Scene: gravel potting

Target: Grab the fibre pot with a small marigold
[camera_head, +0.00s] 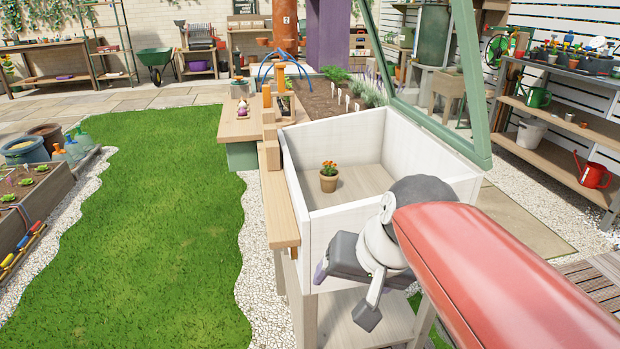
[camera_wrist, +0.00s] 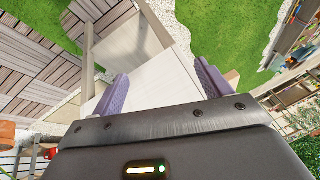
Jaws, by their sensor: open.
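A small brown fibre pot (camera_head: 329,184) with an orange-flowered marigold (camera_head: 329,168) stands upright inside a white wooden cold frame (camera_head: 312,247), on its floor near the left wall. My gripper (camera_head: 321,272) is outside the box, in front of its near wall and below the pot in the picture. In the wrist view my gripper (camera_wrist: 160,78) has its two purple fingers wide apart with nothing between them. The pot does not show in the wrist view. Part of the gripper is hidden by my wrist in the head view.
The cold frame's green-framed glass lid (camera_head: 476,85) is raised at the right. The near wall stands between my gripper and the pot. The box floor (camera_head: 365,183) around the pot is clear. A wooden ledge (camera_head: 277,205) runs along the box's left side.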

